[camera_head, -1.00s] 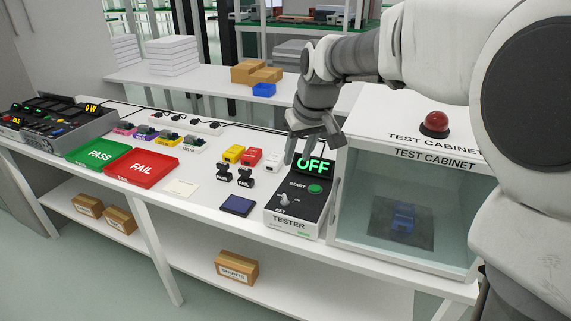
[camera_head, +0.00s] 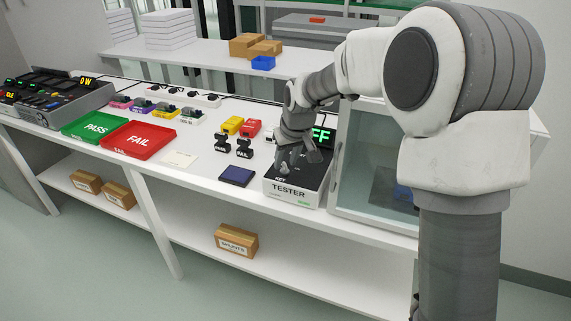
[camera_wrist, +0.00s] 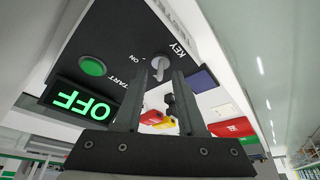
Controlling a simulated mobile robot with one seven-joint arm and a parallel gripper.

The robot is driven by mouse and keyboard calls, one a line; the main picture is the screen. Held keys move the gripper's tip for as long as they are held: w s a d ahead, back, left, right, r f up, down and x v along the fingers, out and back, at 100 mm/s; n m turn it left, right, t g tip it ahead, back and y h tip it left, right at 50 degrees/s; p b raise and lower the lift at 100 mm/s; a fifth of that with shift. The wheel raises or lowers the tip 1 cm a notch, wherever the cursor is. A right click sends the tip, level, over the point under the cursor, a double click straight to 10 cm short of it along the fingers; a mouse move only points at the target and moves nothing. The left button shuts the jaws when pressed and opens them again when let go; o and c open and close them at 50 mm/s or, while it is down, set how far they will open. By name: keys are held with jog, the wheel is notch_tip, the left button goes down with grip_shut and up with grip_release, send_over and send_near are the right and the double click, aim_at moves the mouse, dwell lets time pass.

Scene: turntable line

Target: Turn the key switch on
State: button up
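The tester (camera_head: 289,193) is a black-topped box at the front of the bench, with its green display partly hidden by my arm. In the wrist view the display (camera_wrist: 82,101) reads OFF. The key switch (camera_wrist: 160,62) is a grey knob beside the KEY and ON lettering; it also shows in the head view (camera_head: 283,169). My gripper (camera_wrist: 159,72) is open, its two fingers on either side of the knob, with the tips close to it. I cannot tell whether they touch it. The green START button (camera_wrist: 93,66) is beside the key.
The glass-fronted test cabinet (camera_head: 352,165) stands right of the tester, partly hidden by my arm. A dark blue pad (camera_head: 237,176) lies to its left, then the red FAIL tray (camera_head: 138,139) and green PASS tray (camera_head: 96,128).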

jog(key=shift+w+a+f, duration=0.1)
jog(key=shift+w+f, duration=0.05)
jog(key=shift+f, duration=0.3)
grip_shut()
